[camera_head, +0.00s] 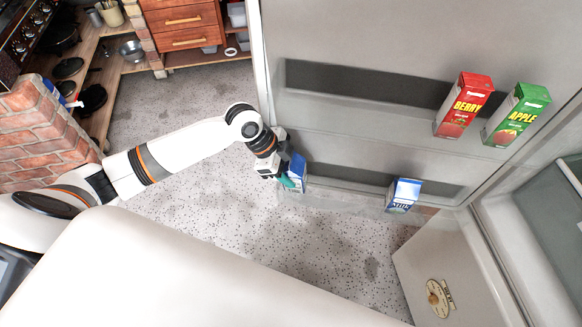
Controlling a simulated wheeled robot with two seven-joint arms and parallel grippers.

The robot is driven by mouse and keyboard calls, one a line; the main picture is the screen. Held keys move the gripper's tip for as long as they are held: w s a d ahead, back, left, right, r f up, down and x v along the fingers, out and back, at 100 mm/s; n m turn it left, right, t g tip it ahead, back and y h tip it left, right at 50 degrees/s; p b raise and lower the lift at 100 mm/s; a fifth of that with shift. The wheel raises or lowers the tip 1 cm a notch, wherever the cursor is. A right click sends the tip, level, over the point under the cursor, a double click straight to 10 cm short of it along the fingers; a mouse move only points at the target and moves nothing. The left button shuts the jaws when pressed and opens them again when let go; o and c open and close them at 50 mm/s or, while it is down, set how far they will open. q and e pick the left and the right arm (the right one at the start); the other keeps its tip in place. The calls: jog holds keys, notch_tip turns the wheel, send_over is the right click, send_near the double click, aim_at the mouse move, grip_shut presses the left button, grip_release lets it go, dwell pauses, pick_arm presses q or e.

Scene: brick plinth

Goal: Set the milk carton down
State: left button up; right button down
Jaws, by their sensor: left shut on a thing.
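My left gripper (285,178) is shut on a blue and white milk carton (297,168). The carton is upright or nearly so, at the left end of the lower shelf (345,201) of the open fridge door. I cannot tell whether its base touches the shelf. The gripper covers part of the carton's left side. My right gripper is not in view.
A second blue and white carton (403,196) stands farther right on the lower shelf, with free room between the two. A red berry carton (464,104) and a green apple carton (516,114) stand on the upper shelf. A brick plinth (40,135) is at left.

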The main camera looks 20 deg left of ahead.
pick_arm(q)
jog(key=shift+w+d+r+g+y, duration=0.3)
jog(key=shift+g+y, duration=0.1)
jog(key=shift+y, duration=0.1)
jog(key=shift+s+a+f, duration=0.1)
jog(key=shift+s+f, duration=0.05)
jog(key=shift+f, duration=0.95)
jog(key=o, duration=0.9)
jog(key=shift+f, duration=0.1)
jog(key=v, duration=1.2)
